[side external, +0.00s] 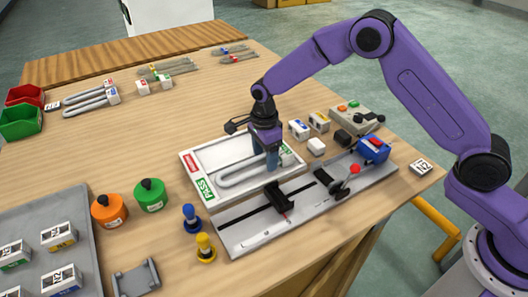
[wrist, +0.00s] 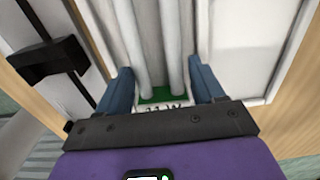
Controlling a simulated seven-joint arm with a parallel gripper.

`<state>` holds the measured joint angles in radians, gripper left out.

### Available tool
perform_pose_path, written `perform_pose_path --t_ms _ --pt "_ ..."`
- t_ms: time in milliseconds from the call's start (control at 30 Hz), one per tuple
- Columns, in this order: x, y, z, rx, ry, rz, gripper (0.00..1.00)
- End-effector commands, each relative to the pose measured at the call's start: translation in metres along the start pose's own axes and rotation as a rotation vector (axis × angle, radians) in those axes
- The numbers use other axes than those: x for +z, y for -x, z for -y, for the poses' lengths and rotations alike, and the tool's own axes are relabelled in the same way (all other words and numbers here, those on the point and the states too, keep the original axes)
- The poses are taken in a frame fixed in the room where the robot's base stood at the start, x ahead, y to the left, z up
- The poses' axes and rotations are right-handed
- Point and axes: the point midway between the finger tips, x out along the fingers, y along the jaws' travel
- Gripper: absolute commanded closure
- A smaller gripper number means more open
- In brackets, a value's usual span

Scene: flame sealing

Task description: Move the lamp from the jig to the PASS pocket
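The lamp is a white U-shaped tube (side external: 240,177) with a green-topped base (wrist: 163,96) printed 11W. It lies along the near pocket of the white tray (side external: 190,178), in line with the green PASS label (side external: 205,190). Whether it touches the pocket floor cannot be told. My gripper (side external: 271,160) points down at the lamp's right end. In the wrist view its blue fingers (wrist: 162,78) sit close against both sides of the base, which appears gripped. The jig rail (side external: 240,236), with black clamps, lies in front of the tray and holds no lamp.
A blue device (side external: 373,149) and a red-knobbed lever (side external: 350,178) stand at the jig's right. Small boxes (side external: 299,129) lie right of my gripper. Orange (side external: 109,210) and green (side external: 150,195) pots and two small bottles stand left. A grey tray (side external: 88,225) holds boxes.

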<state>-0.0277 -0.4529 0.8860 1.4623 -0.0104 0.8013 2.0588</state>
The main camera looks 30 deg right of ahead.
Motion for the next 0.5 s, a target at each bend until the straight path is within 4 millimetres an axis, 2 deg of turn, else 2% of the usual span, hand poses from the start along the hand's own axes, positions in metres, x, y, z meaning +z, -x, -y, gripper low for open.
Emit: perform_pose_path --t_ms 500 --pt "0.0008 0.0096 0.0023 -0.008 0.0 0.003 0.33"
